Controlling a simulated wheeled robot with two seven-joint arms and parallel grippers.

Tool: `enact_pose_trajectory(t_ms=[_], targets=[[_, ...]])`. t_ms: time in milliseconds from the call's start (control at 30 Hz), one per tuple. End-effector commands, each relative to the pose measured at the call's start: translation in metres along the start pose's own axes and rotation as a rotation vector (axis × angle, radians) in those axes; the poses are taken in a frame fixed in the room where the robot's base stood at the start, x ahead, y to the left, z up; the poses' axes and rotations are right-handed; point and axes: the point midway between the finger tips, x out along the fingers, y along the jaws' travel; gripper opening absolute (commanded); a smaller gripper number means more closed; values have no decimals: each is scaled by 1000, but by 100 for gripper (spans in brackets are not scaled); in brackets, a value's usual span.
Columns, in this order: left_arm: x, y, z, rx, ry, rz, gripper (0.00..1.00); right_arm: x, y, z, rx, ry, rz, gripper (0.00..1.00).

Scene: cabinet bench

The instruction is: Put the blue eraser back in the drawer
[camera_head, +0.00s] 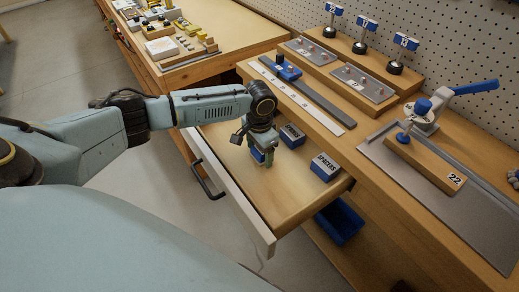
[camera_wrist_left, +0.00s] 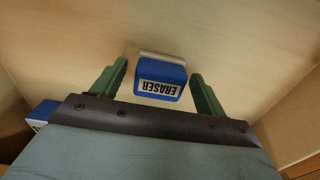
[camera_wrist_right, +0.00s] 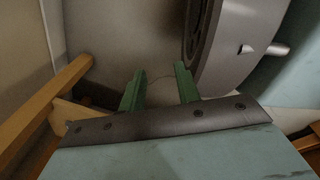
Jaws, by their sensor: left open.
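The blue eraser (camera_wrist_left: 161,80), with a white label and a white end, lies on the pale wooden floor of the open drawer (camera_head: 256,191). In the head view it is partly hidden under my left gripper (camera_head: 264,158). My left gripper is open and reaches down into the drawer. In the left wrist view the eraser sits between its two green fingers (camera_wrist_left: 157,88), with a gap on each side. My right gripper (camera_wrist_right: 160,90) shows only in its own wrist view, its green fingers apart with nothing between them.
A blue box marked SPACERS (camera_head: 325,167) and another blue labelled box (camera_head: 292,135) lie along the drawer's bench side. The bench above holds a steel ruler (camera_head: 296,97) and a blue-handled press (camera_head: 427,115). A blue bin (camera_head: 340,222) is below the drawer.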

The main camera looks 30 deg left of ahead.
Motion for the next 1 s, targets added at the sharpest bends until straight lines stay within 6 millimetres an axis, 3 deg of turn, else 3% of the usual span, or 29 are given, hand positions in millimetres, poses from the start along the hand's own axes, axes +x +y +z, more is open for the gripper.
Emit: enact_pose_trajectory(t_ms=[167,267,467,700,1000], targets=[[-4,-1,0,0,1,-2,74,0,-1,5,-1,-6,-2,33],[-18,0,0,-1,2,-1,74,-5,-1,4,0,-5,-2,33],[-62,0,-1,0,4,0,74,-19,-4,0,5,0,-8,33],[-106,0,-1,-1,2,0,74,-30,-25,-13,18,18,-34,33],[-124,0,0,-1,0,0,74,-33,-29,-16,22,24,-41,33]])
